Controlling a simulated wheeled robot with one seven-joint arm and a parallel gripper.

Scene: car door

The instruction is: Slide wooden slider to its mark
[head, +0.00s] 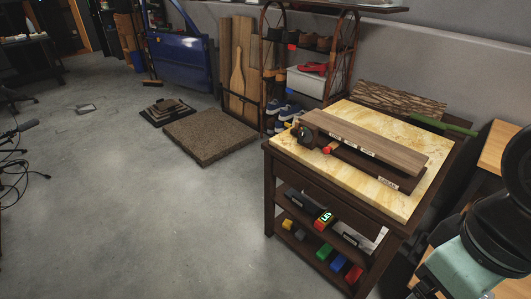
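A wooden fixture lies on the pale marbled top of a dark wooden stand (375,190). It has a long brown plank (365,138) above a darker base board (375,168), with small white labels along their front edges. A red knob (326,150) with a small light wooden piece beside it sits near the left end; this looks like the slider. The labels are too small to read, so I cannot tell which is the mark. My arm (470,265) shows at the lower right, well apart from the fixture. My gripper is not clearly visible.
A dark round object (307,136) stands at the fixture's left end. Shelves below hold a digital display (324,217) and coloured blocks (324,251). A shoe rack (310,65) stands behind. Grey floor (130,210) is open at left, with a brown mat (211,136) further back.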

